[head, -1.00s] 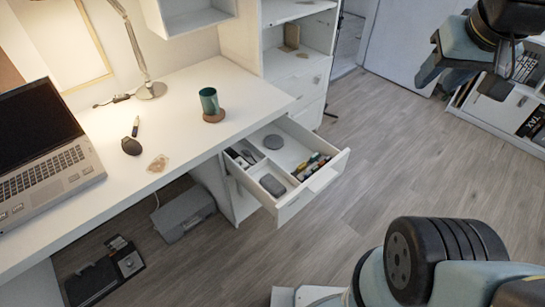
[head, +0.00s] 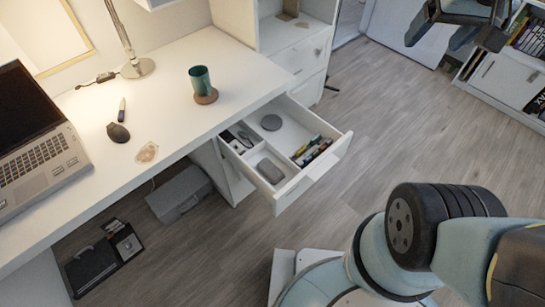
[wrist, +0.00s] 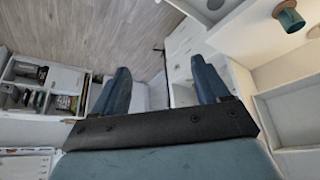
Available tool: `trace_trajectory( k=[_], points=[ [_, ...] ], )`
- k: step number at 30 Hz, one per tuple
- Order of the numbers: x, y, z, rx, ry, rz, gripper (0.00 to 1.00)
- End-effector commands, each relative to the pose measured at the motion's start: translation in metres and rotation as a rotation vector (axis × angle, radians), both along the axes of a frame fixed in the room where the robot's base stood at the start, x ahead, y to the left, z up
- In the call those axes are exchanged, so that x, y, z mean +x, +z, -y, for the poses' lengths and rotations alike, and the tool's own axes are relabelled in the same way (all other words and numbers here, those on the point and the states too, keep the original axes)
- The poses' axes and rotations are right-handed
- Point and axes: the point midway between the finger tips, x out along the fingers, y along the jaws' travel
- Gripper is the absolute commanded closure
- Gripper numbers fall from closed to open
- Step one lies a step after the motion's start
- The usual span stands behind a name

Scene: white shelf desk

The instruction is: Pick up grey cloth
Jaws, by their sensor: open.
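I cannot make out a grey cloth for certain in either view. A small crumpled tan patch (head: 147,153) lies on the desk near its front edge. A grey rounded item (head: 270,171) and a dark grey disc (head: 271,122) lie in the open drawer (head: 318,172). My gripper (head: 436,40) is at the upper right of the head view, over the floor, far from the desk. In the wrist view its two blue fingers (wrist: 163,73) are spread apart with nothing between them.
The drawer juts into the room. A grey box (head: 178,193) stands below the desk. The floor (head: 400,130) right of the drawer is clear.

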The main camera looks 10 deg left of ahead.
Motion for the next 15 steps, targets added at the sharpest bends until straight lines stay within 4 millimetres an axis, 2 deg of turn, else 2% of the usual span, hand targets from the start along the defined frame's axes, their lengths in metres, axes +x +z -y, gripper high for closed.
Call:
trace_trajectory(
  k=[1,6,15],
  points=[
    [0.011,-0.007,-0.007,-0.001,0.025,-0.02,0.2],
    [0.046,-0.032,-0.031,-0.007,0.106,-0.066,0.04],
    [0.096,-0.087,-0.083,-0.027,0.247,-0.141,0.04]
  ],
)
